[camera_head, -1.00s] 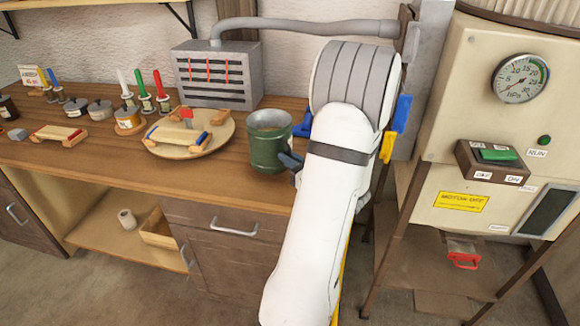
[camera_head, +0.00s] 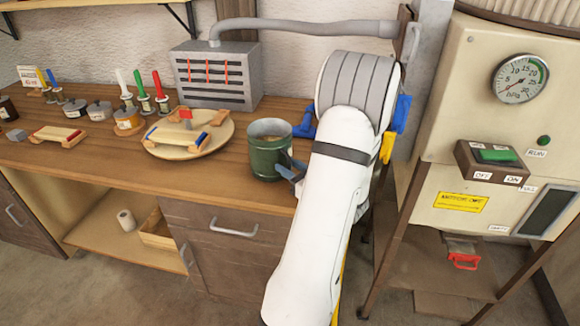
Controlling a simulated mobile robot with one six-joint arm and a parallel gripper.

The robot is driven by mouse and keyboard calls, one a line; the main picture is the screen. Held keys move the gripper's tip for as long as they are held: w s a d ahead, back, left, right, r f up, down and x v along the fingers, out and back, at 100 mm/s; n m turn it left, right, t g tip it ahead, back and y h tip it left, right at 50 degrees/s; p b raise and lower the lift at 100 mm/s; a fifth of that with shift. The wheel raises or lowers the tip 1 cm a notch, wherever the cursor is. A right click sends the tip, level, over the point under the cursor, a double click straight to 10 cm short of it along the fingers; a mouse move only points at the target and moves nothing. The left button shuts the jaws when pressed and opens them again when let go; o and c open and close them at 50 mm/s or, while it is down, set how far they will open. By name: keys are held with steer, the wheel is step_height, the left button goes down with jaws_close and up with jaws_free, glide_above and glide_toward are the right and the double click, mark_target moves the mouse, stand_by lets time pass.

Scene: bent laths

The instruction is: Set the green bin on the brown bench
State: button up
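The green bin (camera_head: 266,158), a round dark green tub with an open top, stands upright at the brown bench's (camera_head: 200,187) front right part. Its base appears to be on the bench top. My gripper (camera_head: 297,150) is at the bin's right side, with a blue-grey finger at the lower right of its wall and a blue part by its rim. My white arm hides most of the gripper, so I cannot tell whether the fingers press on the bin.
A round wooden board (camera_head: 188,151) with a small lath frame is close left of the bin. A grey vented box (camera_head: 217,76) stands behind. Several spools and pots line the bench's left. A cream machine (camera_head: 500,110) stands at the right.

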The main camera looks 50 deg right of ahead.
steer(key=s, duration=0.4)
steer(key=s+a, duration=0.1)
steer(key=s, duration=0.2)
steer(key=s+b, duration=0.1)
steer(key=s, duration=0.3)
steer(key=shift+s+a, duration=0.15)
steer(key=shift+s, duration=0.2)
steer(key=w+a+r+n+g+y, duration=0.1)
steer(key=w+a+n+g+y, duration=0.3)
steer(key=a, duration=0.4)
steer(key=w+a+n+g+y, duration=0.2)
steer(key=w+a+n+y, duration=0.1)
steer(key=a+n, duration=0.35)
steer(key=w+a+r+n+g+y, duration=0.1)
steer(key=w+a+n+g+y, duration=0.3)
steer(key=a, duration=0.4)
steer(key=s+a+r+n+g+h, duration=0.2)
steer(key=a+n+h, duration=0.2)
steer(key=a+n, duration=0.3)
steer(key=s+a+r+n+g+h, duration=0.1)
steer(key=s+a+n+g+h, duration=0.2)
steer(key=n, duration=1.3)
steer(key=shift+a+r+g+h, duration=0.35)
steer(key=shift+a+h, duration=0.75)
steer(key=shift+a, duration=1.6)
steer(key=shift+s, duration=0.1)
